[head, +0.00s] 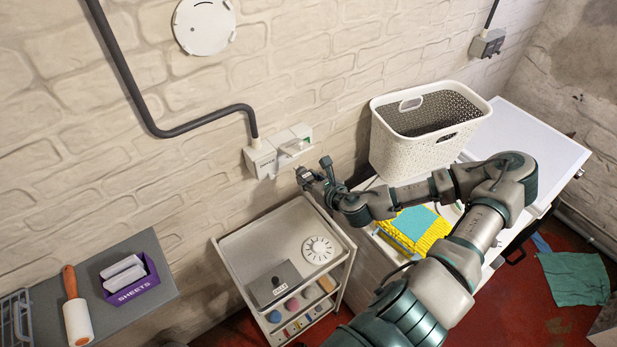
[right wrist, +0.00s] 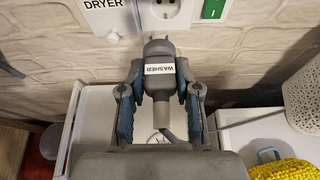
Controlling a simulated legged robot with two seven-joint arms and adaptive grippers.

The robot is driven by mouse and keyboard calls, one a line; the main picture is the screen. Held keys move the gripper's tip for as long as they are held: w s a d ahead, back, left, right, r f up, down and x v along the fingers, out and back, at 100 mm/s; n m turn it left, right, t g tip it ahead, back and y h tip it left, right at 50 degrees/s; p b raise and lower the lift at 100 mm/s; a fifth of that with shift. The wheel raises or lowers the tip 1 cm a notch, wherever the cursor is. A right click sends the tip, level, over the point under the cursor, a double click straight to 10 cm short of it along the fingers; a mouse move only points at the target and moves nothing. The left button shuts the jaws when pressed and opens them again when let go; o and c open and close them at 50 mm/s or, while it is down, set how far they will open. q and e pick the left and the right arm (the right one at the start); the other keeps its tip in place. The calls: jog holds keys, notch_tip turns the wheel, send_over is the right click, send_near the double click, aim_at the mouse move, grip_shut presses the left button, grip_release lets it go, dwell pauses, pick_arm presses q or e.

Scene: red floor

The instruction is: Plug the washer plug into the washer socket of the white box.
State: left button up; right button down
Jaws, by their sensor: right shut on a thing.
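The white box (head: 278,153) is fixed to the brick wall below a dark pipe; it also shows at the top of the right wrist view (right wrist: 207,30). There, a round socket (right wrist: 164,10) shows in part, with a "DRYER" label to its left and a green switch to its right. My right gripper (right wrist: 158,82) is shut on the grey washer plug (right wrist: 160,88), labelled "WASHER". The plug's front end points at the wall, just below the round socket and apart from it. Its cable runs back towards my wrist. In the head view my right gripper (head: 304,178) is just below the box. My left gripper is out of view.
A white trolley (head: 235,246) stands below the gripper, with a grey box (head: 276,284) on it. A white laundry basket (head: 410,148) stands to the right on a white top, near yellow and teal cloths (head: 415,228). A grey shelf (head: 150,255) is at lower left.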

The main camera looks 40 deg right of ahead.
aim_at(303, 169)
jog(key=shift+s, duration=0.1)
jog(key=shift+d, duration=0.15)
jog(key=w+p, duration=0.1)
jog(key=w, duration=0.1)
jog(key=w+d+p, duration=0.1)
jog(key=w+p, duration=0.1)
jog(key=w, duration=0.1)
jog(key=shift+w+d+f, duration=0.1)
jog(key=shift+w+d, duration=0.1)
jog(key=shift+w, duration=0.05)
jog(key=shift+w+a, duration=0.2)
jog(key=shift+a, duration=0.05)
jog(key=shift+p, duration=0.4)
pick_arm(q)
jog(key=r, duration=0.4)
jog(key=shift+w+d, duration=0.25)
pick_arm(e)
jog(key=shift+a, duration=0.15)
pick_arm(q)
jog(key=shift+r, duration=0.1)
pick_arm(e)
jog(key=shift+d, duration=0.3)
